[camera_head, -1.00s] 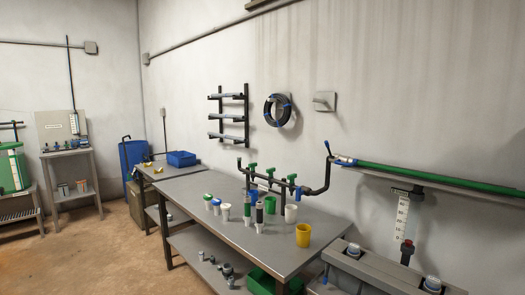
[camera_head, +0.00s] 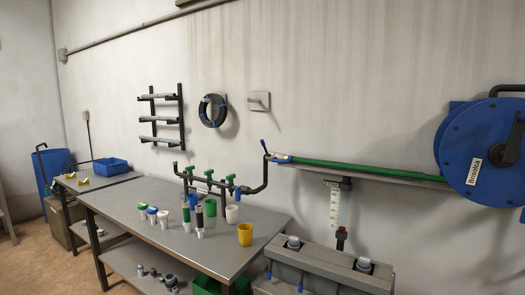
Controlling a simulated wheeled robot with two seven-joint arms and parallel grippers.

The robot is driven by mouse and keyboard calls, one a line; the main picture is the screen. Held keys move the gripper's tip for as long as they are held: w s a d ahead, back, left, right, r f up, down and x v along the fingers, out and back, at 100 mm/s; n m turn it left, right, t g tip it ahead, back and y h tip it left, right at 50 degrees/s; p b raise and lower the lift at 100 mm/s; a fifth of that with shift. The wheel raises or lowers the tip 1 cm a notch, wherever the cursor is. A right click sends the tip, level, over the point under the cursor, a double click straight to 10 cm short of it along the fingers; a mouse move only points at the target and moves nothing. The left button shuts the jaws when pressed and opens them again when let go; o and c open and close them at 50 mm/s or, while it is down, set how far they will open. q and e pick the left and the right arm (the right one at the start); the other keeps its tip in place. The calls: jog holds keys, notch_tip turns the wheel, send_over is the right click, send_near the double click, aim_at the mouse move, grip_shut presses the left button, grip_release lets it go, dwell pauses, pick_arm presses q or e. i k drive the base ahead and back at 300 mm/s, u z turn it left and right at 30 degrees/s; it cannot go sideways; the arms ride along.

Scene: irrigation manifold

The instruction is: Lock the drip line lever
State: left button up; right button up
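The dark pipe manifold (camera_head: 222,190) runs along the back of the metal workbench, with several green valve handles (camera_head: 190,170) on it. I cannot tell which of the handles is the drip line lever. Neither of my grippers shows in this view.
The workbench (camera_head: 215,250) holds several cups and filters, with a yellow cup (camera_head: 245,234) near its right edge. A grey box unit (camera_head: 325,268) stands to the right of the bench. A large blue hose reel (camera_head: 485,155) is on the right. Floor is clear at lower left.

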aim_at(262, 143)
jog(key=z, duration=0.1)
jog(key=i, duration=1.05)
jog(key=z, duration=0.35)
